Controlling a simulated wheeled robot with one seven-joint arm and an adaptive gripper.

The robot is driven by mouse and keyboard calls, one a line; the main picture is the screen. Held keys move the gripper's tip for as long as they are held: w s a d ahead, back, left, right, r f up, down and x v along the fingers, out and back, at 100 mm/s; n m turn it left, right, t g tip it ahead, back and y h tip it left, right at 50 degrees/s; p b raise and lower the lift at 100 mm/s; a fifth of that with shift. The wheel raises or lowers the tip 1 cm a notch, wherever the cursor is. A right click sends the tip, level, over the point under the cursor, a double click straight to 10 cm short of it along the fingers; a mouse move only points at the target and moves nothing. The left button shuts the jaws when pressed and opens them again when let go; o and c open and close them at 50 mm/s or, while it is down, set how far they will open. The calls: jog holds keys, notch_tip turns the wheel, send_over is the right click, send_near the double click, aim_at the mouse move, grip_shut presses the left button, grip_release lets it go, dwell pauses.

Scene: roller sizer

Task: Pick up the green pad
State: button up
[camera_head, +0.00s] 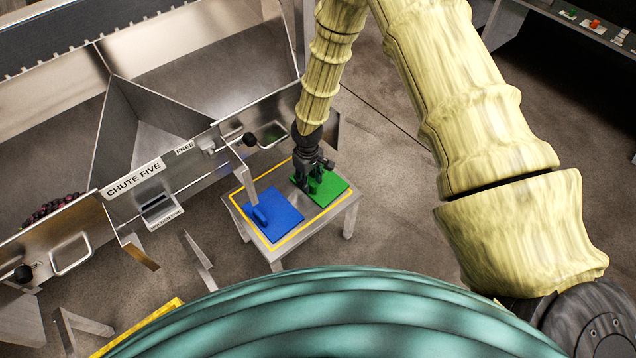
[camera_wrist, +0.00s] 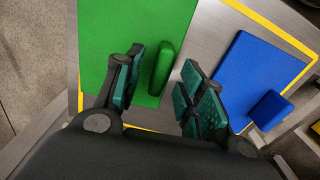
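The green pad (camera_head: 334,189) lies flat on the right part of a small metal table. In the wrist view the green pad (camera_wrist: 105,30) fills the upper left, and its raised green grip block (camera_wrist: 163,68) stands near its right edge. My gripper (camera_head: 311,180) points down over the pad. In the wrist view my gripper (camera_wrist: 160,80) is open, with the grip block between the two teal-padded fingers. A gap shows on both sides of the block. I cannot tell how far the fingertips are above the pad.
A blue pad (camera_head: 282,222) with a blue block lies left of the green pad. The metal table (camera_head: 341,213) has a yellow border line. Metal chutes (camera_head: 135,175) stand to the left, with a bracket reaching near the table. Open floor (camera_head: 400,235) lies to the right.

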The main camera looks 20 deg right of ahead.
jog(key=shift+f, duration=1.1)
grip_shut()
jog(key=shift+r, duration=0.15)
